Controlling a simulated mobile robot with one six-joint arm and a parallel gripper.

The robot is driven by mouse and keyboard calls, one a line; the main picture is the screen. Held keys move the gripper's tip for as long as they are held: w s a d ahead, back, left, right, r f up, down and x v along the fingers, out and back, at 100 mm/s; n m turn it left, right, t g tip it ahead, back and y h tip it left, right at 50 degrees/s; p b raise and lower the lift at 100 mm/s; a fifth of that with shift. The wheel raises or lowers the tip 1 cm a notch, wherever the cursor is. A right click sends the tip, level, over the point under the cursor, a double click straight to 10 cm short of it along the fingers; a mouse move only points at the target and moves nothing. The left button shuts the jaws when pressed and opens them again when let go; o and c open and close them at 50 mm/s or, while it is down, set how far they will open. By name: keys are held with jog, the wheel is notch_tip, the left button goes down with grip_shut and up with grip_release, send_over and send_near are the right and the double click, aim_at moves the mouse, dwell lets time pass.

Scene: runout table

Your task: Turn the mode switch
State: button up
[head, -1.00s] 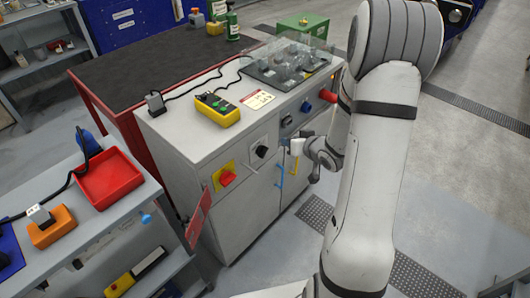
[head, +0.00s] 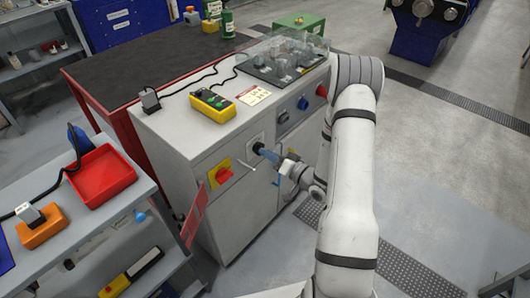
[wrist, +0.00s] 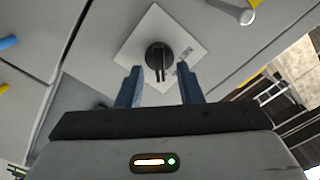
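A black rotary knob on a square white plate, which looks like the mode switch (wrist: 159,57), is on the cabinet front. In the wrist view it lies just past and between the fingertips, with a slot or pointer towards my gripper. In the head view the switch (head: 257,147) is partly hidden by my fingers. My gripper (wrist: 160,80) is open, with blue fingers apart and nothing between them that I can see held. In the head view my gripper (head: 268,154) is close in front of the knob; I cannot tell if it touches.
A red switch on a yellow plate (head: 224,175) is left of it. A blue knob (head: 303,103) and a red knob (head: 322,90) are to the right. A yellow pendant box (head: 213,105) lies on the cabinet top. A red tray (head: 102,175) is on the left shelf.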

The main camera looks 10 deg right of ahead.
jog(key=shift+x, duration=0.8)
jog(key=shift+c, duration=0.5)
